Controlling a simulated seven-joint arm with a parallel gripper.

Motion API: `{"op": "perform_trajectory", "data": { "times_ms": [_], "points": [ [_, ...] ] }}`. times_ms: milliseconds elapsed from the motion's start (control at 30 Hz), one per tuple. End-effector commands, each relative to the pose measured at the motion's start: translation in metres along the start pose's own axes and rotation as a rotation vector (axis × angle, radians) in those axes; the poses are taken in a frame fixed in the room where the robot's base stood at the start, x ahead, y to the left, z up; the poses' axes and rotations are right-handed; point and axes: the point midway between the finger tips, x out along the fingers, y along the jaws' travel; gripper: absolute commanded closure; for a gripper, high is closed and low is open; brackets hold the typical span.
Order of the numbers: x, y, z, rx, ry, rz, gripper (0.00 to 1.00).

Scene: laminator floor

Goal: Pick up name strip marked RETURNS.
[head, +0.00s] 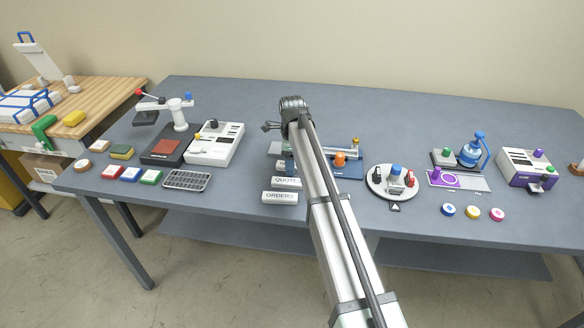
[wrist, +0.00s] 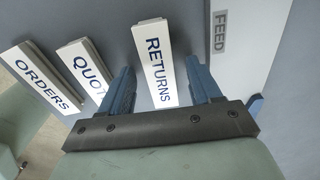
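The name strip marked RETURNS (wrist: 155,62) is a white block with dark blue letters, lying on the grey table in the wrist view. My gripper (wrist: 162,68) is open, with one blue finger on each side of the strip and visible gaps between. Whether the fingertips are down at the strip's height I cannot tell. The strip marked QUOTES (wrist: 86,66), its last letters hidden by a finger, and the strip marked ORDERS (wrist: 42,78) lie to the left. In the head view my arm covers the gripper and most of the RETURNS strip's area.
A light panel with a grey FEED label (wrist: 220,32) lies right of the RETURNS strip. In the head view, the ORDERS strip (head: 280,197) is near the table's front edge. A round white stand (head: 378,190) is right of my arm; a black grid tray (head: 187,181) is left.

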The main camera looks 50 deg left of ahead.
Motion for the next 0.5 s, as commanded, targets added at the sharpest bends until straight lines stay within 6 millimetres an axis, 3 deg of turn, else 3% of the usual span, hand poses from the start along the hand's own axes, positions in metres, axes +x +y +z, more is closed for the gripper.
{"op": "perform_trajectory", "data": {
  "times_ms": [67,500],
  "points": [
    [-0.0002,0.0,-0.0001,0.0,0.0,0.0,0.45],
    [-0.0004,0.0001,0.0,0.0,0.0,0.0,0.87]
  ]
}}
